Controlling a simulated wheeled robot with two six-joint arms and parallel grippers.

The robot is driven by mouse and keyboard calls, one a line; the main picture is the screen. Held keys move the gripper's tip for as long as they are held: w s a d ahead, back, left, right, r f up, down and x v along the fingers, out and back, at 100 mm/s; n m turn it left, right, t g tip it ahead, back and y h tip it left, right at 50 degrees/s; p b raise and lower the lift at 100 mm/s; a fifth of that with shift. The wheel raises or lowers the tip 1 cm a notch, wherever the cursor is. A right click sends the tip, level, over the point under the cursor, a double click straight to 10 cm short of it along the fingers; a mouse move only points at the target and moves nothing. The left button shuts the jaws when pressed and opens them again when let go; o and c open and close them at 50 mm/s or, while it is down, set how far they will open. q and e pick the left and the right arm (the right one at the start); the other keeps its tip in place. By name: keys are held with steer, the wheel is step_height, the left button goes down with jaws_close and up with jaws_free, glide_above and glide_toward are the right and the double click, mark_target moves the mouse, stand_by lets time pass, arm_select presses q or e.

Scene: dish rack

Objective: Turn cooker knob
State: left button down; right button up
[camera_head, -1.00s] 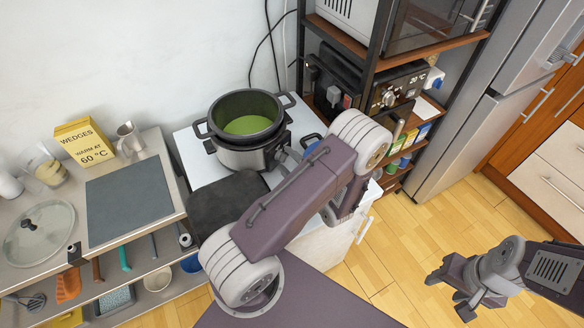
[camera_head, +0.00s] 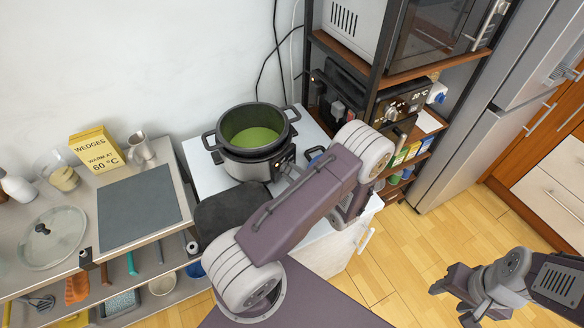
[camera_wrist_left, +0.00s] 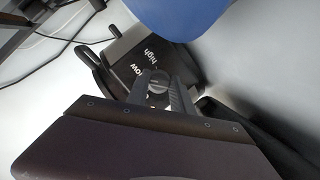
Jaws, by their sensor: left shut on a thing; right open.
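The cooker (camera_head: 246,167) is a silver and black pot filled with green food, standing on a white cabinet. Its control panel faces my left arm. In the left wrist view, the round knob (camera_wrist_left: 158,84) sits on the dark front panel (camera_wrist_left: 143,62), marked "low" and "high". My left gripper (camera_wrist_left: 161,88) is shut on the knob, one finger on each side. In the head view, the left gripper (camera_head: 291,170) is at the cooker's front, partly hidden by my arm. My right gripper (camera_head: 450,298) is open and empty above the floor at the right.
A blue object (camera_wrist_left: 180,14) is close above the left gripper in the wrist view. A dark pad (camera_head: 228,209) lies in front of the cooker. A shelf with an oven (camera_head: 402,104) stands right of it. A counter with a grey board (camera_head: 138,207) is at the left.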

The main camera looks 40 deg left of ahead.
arm_select(q)
steer(key=shift+r+m+g+p, duration=0.3)
steer(key=shift+m+p, duration=0.1)
steer(key=shift+p, duration=0.4)
steer(key=c, duration=1.1)
jaws_free()
steer(key=shift+f+b, duration=0.3)
steer(key=shift+b, duration=0.1)
arm_select(e)
steer(key=shift+r, duration=0.8)
arm_select(q)
steer(key=shift+d, duration=0.1)
steer(key=shift+p+v, duration=0.55)
steer(key=shift+v, duration=0.4)
arm_select(e)
steer(key=shift+r, duration=0.55)
arm_select(q)
steer(key=shift+d+r+p, duration=0.3)
steer(key=shift+d+p, duration=0.1)
steer(key=shift+d, duration=0.1)
steer(key=p+v, duration=0.1)
steer(key=v, duration=0.4)
steer(key=shift+s+a+p, duration=0.1)
steer(key=shift+s+p, duration=0.05)
steer(key=shift+p, duration=0.25)
arm_select(e)
step_height(320, 180, up, 3)
steer(key=shift+f, duration=0.2)
